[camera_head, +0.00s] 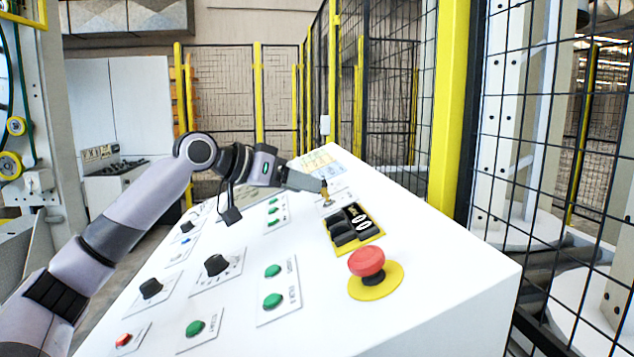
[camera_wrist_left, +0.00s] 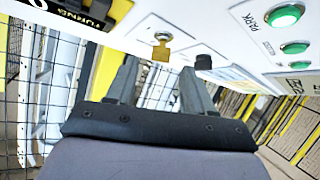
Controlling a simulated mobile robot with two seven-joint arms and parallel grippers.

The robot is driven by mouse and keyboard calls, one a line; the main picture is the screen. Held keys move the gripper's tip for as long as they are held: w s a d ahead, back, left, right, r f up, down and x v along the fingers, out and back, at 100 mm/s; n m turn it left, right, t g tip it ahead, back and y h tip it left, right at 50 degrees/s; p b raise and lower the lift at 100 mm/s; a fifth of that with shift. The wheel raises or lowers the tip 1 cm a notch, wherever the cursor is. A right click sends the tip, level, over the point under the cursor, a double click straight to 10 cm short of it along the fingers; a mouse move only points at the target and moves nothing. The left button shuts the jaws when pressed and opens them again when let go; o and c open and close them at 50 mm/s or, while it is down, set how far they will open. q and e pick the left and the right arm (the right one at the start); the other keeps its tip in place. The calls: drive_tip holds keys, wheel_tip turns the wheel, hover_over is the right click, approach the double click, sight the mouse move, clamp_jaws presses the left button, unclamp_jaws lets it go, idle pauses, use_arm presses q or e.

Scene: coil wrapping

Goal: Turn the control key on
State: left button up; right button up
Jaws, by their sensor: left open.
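The control key (camera_wrist_left: 161,52) is a small brass-yellow key in a round silver lock on the white panel. In the left wrist view it shows between and just past the two finger tips, with a visible gap to each finger. In the head view the key (camera_head: 326,189) shows at the tip of my left gripper (camera_head: 318,185). My left gripper (camera_wrist_left: 160,68) is open, with its two grey fingers spread on either side of the key; I cannot tell whether the tips reach around it. My right gripper is not in view.
The white sloped console (camera_head: 430,315) carries a red emergency button (camera_head: 367,262) on a yellow disc, a black switch block (camera_head: 350,225), green buttons (camera_head: 272,300) and black knobs (camera_head: 216,265). A green PARK button (camera_wrist_left: 284,16) is near the key. Yellow-posted mesh fencing (camera_head: 450,110) stands behind.

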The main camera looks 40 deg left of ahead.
sight(325, 195)
use_arm(q)
drive_tip(key=p+x, duration=0.1)
drive_tip(key=x, duration=0.2)
drive_tip(key=shift+w, duration=0.2)
drive_tip(key=shift+w+d+f+p, duration=0.1)
drive_tip(key=shift+w+f+p, duration=0.15)
drive_tip(key=shift+w+p, duration=0.15)
clamp_jaws()
